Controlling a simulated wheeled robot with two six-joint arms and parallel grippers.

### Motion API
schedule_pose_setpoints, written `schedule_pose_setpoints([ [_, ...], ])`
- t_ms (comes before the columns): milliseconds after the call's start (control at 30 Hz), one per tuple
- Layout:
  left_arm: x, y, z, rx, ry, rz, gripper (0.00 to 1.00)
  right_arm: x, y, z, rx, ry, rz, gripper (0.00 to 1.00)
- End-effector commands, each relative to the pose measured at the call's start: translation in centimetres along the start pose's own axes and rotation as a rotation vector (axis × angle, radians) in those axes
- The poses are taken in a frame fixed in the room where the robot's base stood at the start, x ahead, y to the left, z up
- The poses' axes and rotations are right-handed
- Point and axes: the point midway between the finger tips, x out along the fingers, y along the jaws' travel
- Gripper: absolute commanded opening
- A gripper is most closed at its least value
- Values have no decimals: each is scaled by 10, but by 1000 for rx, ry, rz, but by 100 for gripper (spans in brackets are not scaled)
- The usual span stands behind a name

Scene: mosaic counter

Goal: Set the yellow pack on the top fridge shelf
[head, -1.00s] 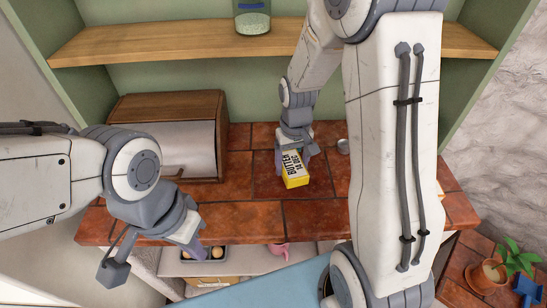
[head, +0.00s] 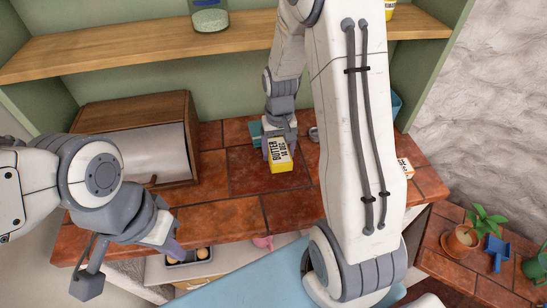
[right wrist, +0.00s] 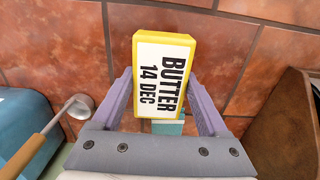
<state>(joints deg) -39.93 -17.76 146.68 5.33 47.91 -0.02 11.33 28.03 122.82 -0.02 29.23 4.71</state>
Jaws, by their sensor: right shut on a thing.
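The yellow pack (head: 279,155) has a white label reading BUTTER 14 DEC. It is over the red tiled counter in the head view. My right gripper (head: 280,138) is shut on it; in the right wrist view the pack (right wrist: 163,75) sits between the two purple fingers of the gripper (right wrist: 165,100). I cannot tell whether the pack touches the counter. My left gripper (head: 172,250) is at the lower left, in front of the counter edge, away from the pack; its fingers show only from the side.
A wooden bread box (head: 145,140) stands at the counter's left. A wooden shelf (head: 130,45) with a jar (head: 209,15) is above. Below the counter edge are a dark tray with round items (head: 188,257) and a pink thing (head: 263,242). A potted plant (head: 462,238) is at the right.

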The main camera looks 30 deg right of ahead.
Motion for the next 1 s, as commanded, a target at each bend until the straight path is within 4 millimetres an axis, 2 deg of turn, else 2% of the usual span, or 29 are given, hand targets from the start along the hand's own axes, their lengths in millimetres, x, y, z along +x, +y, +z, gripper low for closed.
schedule_pose_setpoints([
  [167, -4, 0, 0, 0, 0, 0, 0, 9, -10, -6, 0, 0, 0, 4],
  [433, -12, 1, -1, -1, 0, 0, 0, 43, -10, -6, 1, -1, 0, 4],
  [867, -8, 1, 0, -1, 0, 0, 0, 52, -10, -6, 1, 2, 0, 4],
  [900, -9, 1, 0, -1, 0, 0, 0, 50, -10, -6, 1, 2, 0, 92],
  [933, -9, 1, 0, 0, 0, 0, 0, 50, -10, -6, 1, 1, 0, 100],
  [1000, -9, 1, 0, 0, 0, 0, 0, 50, -10, -6, 1, 1, 0, 100],
])
